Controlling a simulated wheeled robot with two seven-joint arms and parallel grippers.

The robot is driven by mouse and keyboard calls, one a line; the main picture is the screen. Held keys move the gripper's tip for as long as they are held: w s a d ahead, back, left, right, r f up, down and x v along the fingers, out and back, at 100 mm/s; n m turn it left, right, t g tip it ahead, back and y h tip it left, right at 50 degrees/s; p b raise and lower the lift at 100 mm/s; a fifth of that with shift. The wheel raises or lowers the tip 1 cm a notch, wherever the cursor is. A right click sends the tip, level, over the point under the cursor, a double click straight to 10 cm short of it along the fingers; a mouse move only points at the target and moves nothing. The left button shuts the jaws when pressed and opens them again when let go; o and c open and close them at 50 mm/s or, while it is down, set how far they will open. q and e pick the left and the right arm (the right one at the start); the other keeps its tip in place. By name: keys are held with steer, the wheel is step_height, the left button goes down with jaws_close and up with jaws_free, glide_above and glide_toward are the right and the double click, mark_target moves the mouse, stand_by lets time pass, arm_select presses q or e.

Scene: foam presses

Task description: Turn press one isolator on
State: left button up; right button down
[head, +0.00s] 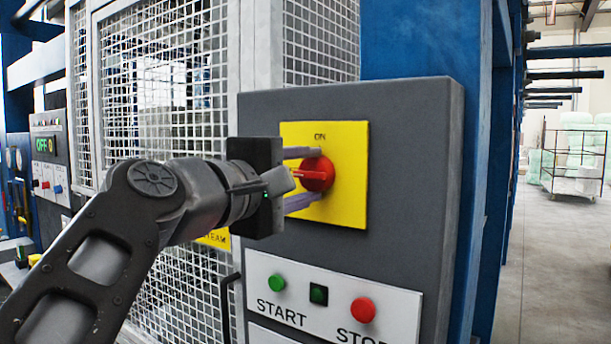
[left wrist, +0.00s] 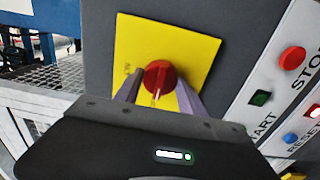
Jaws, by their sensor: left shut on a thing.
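The red isolator knob (head: 319,174) sits on a yellow plate (head: 347,205) on the grey control box, with ON printed above it. Its pale pointer mark faces left in the head view, about a quarter turn from ON. My left gripper (head: 308,176) is shut on the knob, one finger above and one below. In the left wrist view the knob (left wrist: 159,74) sits between the two fingers (left wrist: 160,92), and the yellow plate (left wrist: 190,50) is behind it. The gripper body hides the lower part of that view. My right gripper is not in view.
Below the plate are a green START button (head: 277,283), a small dark green indicator (head: 318,294) and a red STOP button (head: 363,310). A mesh guard (head: 150,90) stands behind my left arm. Open floor lies at right.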

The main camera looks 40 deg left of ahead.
arm_select(q)
steer(key=c, duration=0.6)
steer(key=shift+f+m+b, duration=0.1)
steer(key=shift+m+b, duration=0.25)
steer(key=shift+m, duration=0.15)
steer(key=m+b, duration=0.1)
steer(key=m, duration=0.1)
steer(key=shift+m+b, duration=0.3)
steer(key=m+b, duration=0.1)
steer(key=m, duration=0.2)
steer(key=shift+m+b, duration=0.35)
steer(key=shift+m, duration=0.05)
steer(key=m+b, duration=0.2)
steer(key=m, duration=0.3)
steer(key=m+b, duration=0.1)
steer(key=m, duration=0.4)
steer(key=shift+m, duration=0.4)
